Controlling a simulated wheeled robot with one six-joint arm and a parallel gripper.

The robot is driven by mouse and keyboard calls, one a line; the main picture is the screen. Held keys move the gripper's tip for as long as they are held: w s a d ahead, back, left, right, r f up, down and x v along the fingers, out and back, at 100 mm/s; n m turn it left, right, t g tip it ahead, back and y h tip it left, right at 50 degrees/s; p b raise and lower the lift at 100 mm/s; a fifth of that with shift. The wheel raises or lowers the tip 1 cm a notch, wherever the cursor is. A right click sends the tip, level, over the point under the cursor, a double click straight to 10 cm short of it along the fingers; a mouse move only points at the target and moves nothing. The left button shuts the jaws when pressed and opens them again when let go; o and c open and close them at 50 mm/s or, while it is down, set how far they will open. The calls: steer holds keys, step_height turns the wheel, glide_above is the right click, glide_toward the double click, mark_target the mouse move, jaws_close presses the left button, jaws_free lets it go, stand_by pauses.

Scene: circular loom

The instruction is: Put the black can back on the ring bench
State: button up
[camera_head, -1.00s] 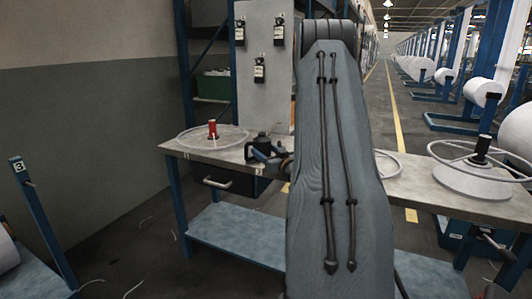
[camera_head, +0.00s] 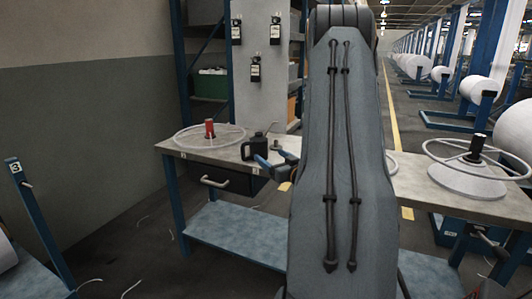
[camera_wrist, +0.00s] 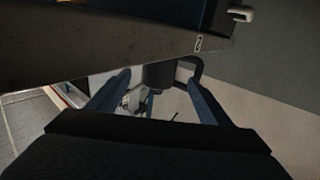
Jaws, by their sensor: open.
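The black can (camera_head: 254,148), with a spout and handle, stands upright on the grey top of the ring bench (camera_head: 215,156), near its front edge. My gripper (camera_head: 270,163) is open just right of and in front of the can, its blue fingers pointing toward it. A small gap seems to show between fingers and can. In the wrist view the dark can (camera_wrist: 157,76) and its handle appear between the two spread fingers of my gripper (camera_wrist: 160,88), with the bench edge (camera_wrist: 90,62) above. My arm hides the bench's middle.
A red spool (camera_head: 209,129) stands inside a white ring (camera_head: 185,145) on the bench's left. A large white wheel (camera_head: 468,178) lies on the right end. A shelf rack (camera_head: 208,55) stands behind.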

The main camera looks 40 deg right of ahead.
steer(key=shift+v, duration=2.3)
steer(key=w+a+n+g+y, duration=0.1)
steer(key=w+a+g, duration=0.3)
steer(key=w+a, duration=0.5)
steer(key=s+a+n+g+y, duration=0.1)
steer(key=s+a+g, duration=0.15)
steer(key=a, duration=0.75)
steer(key=s+a+g, duration=0.2)
steer(key=a+g, duration=0.1)
steer(key=a, duration=0.7)
steer(key=s+a+r+n+g+y, duration=0.2)
steer(key=s+a+g, duration=0.6)
steer(key=s+a, duration=1.5)
steer(key=s+n, duration=0.1)
steer(key=s, duration=0.3)
steer(key=shift+s+r+y, duration=0.15)
steer(key=shift+r+y, duration=0.15)
steer(key=shift+r, duration=0.1)
